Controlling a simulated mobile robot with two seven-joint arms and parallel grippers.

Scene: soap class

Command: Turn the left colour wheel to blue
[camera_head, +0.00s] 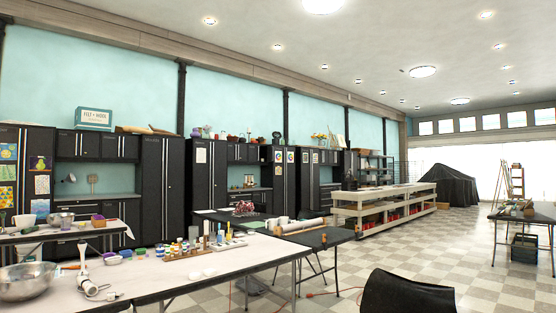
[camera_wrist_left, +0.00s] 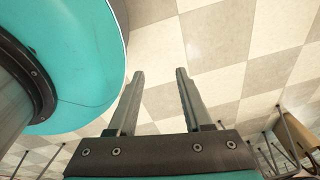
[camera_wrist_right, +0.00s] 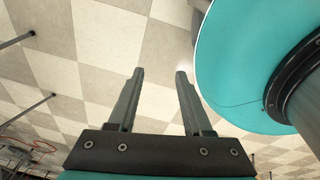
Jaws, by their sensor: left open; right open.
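Small round multicoloured discs on pale sheets, which look like colour wheels, hang on dark cabinet doors along the far wall in the head view. The left colour wheel (camera_head: 279,156) is the leftmost of them, and another colour wheel (camera_head: 290,157) is just to its right. They are too small to tell which colour each is turned to. My left gripper (camera_wrist_left: 158,72) is open and empty above the tiled floor in the left wrist view. My right gripper (camera_wrist_right: 160,72) is open and empty above the floor in the right wrist view. Neither gripper shows in the head view; both are far from the wheels.
A long table (camera_head: 150,281) with a metal bowl (camera_head: 28,281) and several paint bottles stands in front at the left. A black chair (camera_head: 408,293) is at the front. A white shelf bench (camera_head: 385,205) stands further back. The checkered floor (camera_head: 415,245) is clear in the right middle.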

